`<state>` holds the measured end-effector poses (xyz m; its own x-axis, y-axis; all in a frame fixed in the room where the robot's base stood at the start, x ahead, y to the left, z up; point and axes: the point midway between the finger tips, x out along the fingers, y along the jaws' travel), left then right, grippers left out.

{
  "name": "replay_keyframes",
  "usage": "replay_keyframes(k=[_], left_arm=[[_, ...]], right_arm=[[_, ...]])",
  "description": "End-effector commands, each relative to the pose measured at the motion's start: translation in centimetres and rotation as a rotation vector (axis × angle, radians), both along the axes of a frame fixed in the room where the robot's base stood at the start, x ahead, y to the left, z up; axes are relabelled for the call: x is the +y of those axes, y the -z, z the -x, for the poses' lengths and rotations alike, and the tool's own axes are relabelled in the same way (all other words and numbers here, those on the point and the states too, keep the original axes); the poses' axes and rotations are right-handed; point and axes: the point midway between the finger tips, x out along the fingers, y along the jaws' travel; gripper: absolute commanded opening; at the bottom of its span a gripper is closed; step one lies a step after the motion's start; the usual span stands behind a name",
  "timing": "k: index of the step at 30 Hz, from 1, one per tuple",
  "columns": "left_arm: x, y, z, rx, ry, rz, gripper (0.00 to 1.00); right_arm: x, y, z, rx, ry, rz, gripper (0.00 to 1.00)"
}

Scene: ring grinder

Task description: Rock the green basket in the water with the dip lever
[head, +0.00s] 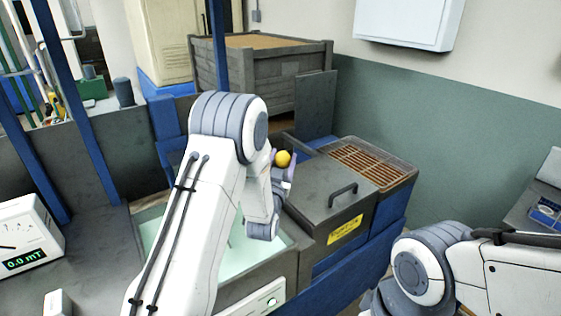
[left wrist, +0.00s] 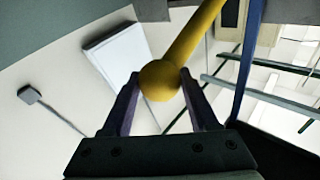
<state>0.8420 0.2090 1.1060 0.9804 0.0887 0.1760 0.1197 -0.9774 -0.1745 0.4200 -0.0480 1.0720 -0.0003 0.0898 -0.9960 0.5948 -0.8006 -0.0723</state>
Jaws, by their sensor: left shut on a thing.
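The dip lever's yellow ball knob (head: 282,158) shows just beyond my left arm in the head view. My left gripper (head: 284,165) is shut on this knob. In the left wrist view the knob (left wrist: 160,80) sits between the two fingertips of my left gripper (left wrist: 160,85), with the yellow rod (left wrist: 197,32) running up and right from it. The tank of pale green water (head: 266,254) lies below, partly covered by my left arm. I cannot make out the green basket. My right arm shows at the lower right, but its gripper is out of view.
A grey lidded box (head: 325,205) with a black handle stands right of the tank, beside a brown grate (head: 362,166). A meter (head: 28,240) reading 0.0 mT stands at left. A large grey crate (head: 300,78) is behind.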

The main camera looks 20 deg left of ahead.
Motion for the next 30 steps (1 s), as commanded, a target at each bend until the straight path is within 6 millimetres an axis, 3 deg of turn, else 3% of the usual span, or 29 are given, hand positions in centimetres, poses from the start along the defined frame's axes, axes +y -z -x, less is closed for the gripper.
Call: replay_keyframes(k=[1, 13, 14, 16, 26, 30], left_arm=[[-0.1, 1.3, 0.2, 0.015, 0.0, 0.005, 0.0], [-0.2, 1.4, 0.3, 0.019, 0.0, 0.008, 0.0], [-0.2, 1.4, 0.3, 0.019, 0.0, 0.008, 0.63], [-0.2, 1.4, 0.3, 0.018, 0.0, 0.008, 0.88], [-0.2, 1.1, 0.3, 0.011, 0.0, 0.005, 0.88], [-0.3, 1.5, 1.4, 0.012, 0.001, 0.005, 0.88]], right_arm=[[0.0, 0.9, 0.0, 0.0, 0.0, 0.0, 0.52], [0.0, 0.9, 0.0, 0.0, 0.0, 0.0, 0.52], [0.0, 0.9, 0.0, 0.0, 0.0, 0.0, 0.52], [0.0, 0.9, 0.0, 0.0, 0.0, 0.0, 0.52], [0.0, 1.0, 0.0, 0.0, 0.0, 0.0, 0.52], [0.0, 1.5, 0.0, 0.0, 0.0, 0.0, 0.52]])
